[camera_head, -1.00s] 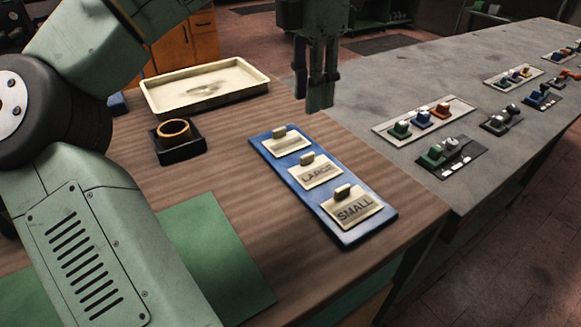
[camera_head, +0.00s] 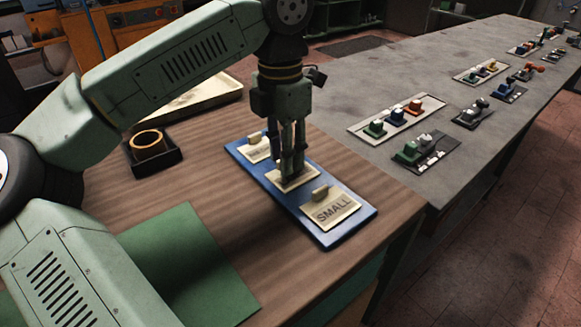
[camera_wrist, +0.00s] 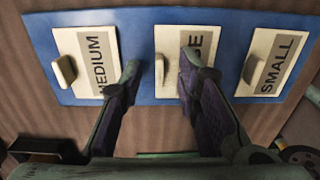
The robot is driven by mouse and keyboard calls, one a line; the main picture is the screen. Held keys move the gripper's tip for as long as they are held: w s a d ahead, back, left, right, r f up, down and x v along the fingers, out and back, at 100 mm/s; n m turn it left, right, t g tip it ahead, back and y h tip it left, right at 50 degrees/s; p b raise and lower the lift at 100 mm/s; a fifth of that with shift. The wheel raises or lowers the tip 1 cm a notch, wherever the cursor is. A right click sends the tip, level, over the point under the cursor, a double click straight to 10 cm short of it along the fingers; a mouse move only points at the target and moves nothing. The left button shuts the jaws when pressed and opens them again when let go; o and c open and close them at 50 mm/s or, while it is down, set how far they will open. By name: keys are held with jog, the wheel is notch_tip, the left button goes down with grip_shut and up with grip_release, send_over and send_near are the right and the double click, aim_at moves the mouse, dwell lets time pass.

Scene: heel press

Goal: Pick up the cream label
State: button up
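Three cream labels with raised tabs lie in a row on a blue board (camera_head: 290,208). The MEDIUM label (camera_wrist: 100,62) is at the far end, the LARGE label (camera_wrist: 171,40) in the middle and the SMALL label (camera_head: 335,208) at the near end. My gripper (camera_head: 290,176) points down over the LARGE label. In the wrist view my gripper (camera_wrist: 160,68) is open, with its fingers apart on either side of the LARGE label's tab and gaps showing. The right finger hides part of the LARGE lettering.
A dark holder (camera_head: 170,168) with a tan ring (camera_head: 147,142) stands at left. A cream tray (camera_head: 200,100) behind it is partly hidden by my arm. A green mat (camera_head: 190,265) lies in front. The grey bench (camera_head: 390,88) at right bears several small coloured blocks on plates.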

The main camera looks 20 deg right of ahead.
jog(key=shift+f, duration=0.15)
grip_shut()
dwell(0.4)
